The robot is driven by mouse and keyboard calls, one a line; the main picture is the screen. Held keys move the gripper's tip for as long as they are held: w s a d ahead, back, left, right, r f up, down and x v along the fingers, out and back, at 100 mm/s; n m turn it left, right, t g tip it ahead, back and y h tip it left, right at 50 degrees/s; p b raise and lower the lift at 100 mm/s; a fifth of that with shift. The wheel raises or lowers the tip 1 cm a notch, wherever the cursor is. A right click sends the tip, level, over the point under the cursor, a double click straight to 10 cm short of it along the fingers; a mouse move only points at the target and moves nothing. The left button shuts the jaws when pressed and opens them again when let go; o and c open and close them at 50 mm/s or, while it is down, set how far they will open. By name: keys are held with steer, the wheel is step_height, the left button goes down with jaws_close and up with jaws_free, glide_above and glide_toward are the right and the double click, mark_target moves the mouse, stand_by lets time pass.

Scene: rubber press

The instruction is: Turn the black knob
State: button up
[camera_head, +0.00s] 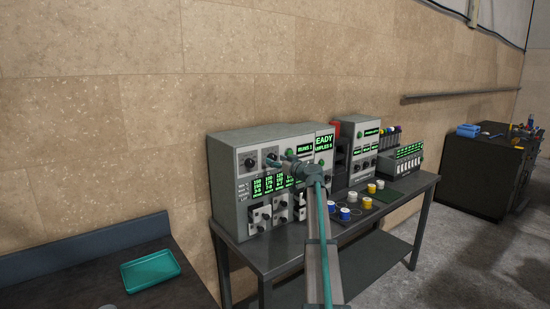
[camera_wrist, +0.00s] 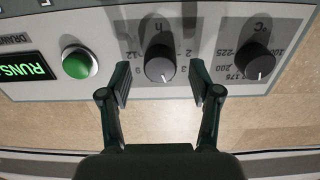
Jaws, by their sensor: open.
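In the wrist view, which shows the panel upside down, a black knob (camera_wrist: 159,64) with a white pointer line sits on a dial marked "h". My gripper (camera_wrist: 160,80) is open, with one dark finger on each side of this knob; no finger clearly touches it. A second black knob (camera_wrist: 259,64), on a dial marked °C, lies to the right, outside the fingers. In the head view, my gripper (camera_head: 274,160) is at the upper left of the grey control box's front, and the °C knob (camera_head: 249,163) shows to its left. The "h" knob is mostly hidden there.
A green button (camera_wrist: 77,66) sits left of the "h" knob in the wrist view. The grey control box (camera_head: 232,150) stands on a dark table (camera_head: 290,256) with several cups and other devices. A teal tray (camera_head: 151,270) lies on the left bench.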

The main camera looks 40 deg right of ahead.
steer(key=shift+w, duration=0.7)
steer(key=c, duration=1.1)
steer(key=shift+c, duration=0.2)
